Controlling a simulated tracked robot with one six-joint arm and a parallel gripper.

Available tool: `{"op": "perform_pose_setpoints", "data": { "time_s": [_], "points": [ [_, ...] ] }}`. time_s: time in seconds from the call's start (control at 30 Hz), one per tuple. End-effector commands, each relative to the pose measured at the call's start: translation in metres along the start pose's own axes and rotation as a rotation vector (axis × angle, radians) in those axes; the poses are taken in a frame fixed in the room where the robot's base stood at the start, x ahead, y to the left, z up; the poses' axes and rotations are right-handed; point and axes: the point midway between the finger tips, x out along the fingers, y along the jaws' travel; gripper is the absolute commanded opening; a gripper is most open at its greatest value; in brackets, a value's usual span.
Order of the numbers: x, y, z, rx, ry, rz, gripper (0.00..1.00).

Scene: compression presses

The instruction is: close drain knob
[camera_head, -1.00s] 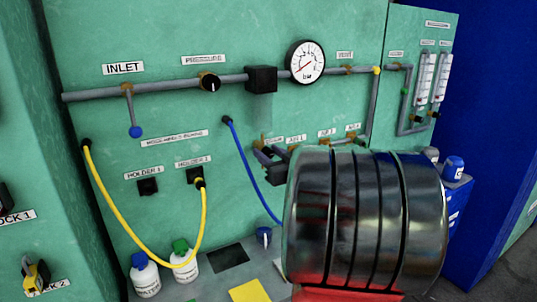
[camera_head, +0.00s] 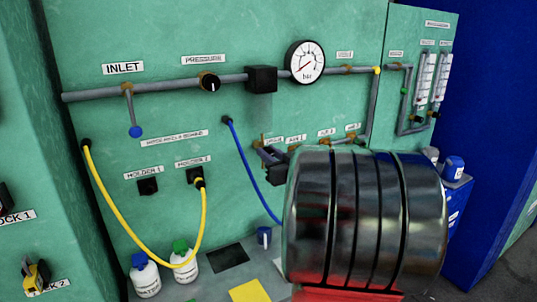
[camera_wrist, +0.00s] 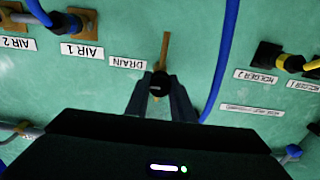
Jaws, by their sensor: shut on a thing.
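The drain knob (camera_wrist: 159,84), a round black cap with a brass-coloured bar (camera_wrist: 165,48) beside it, sits in the wrist view, which is upside down. The DRAIN label (camera_wrist: 128,63) is on the green panel to its left. My gripper (camera_wrist: 160,94) has its two dark fingers on either side of the black knob and is shut on it. In the head view the brass bar (camera_head: 263,139) shows upright near the panel, and my dark gripper (camera_head: 268,158) is just below it. My large metallic arm link hides much of the area to the right.
A blue hose (camera_head: 245,170) hangs to the left of my gripper. The AIR 1 fitting (camera_wrist: 85,22) is close by in the wrist view. A yellow hose (camera_head: 125,228), two bottles (camera_head: 184,262) and a pressure gauge (camera_head: 305,62) are farther off.

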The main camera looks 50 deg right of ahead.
Motion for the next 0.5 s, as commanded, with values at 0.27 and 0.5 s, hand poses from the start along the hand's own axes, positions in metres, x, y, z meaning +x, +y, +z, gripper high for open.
{"op": "perform_pose_setpoints", "data": {
  "time_s": [0.27, 0.5],
  "points": [
    [-0.0001, -0.0004, 0.0001, -0.071, 0.0, 0.0, 0.0],
    [0.0, -0.0011, 0.0002, -0.22, 0.0, -0.001, 0.0]
  ]
}}
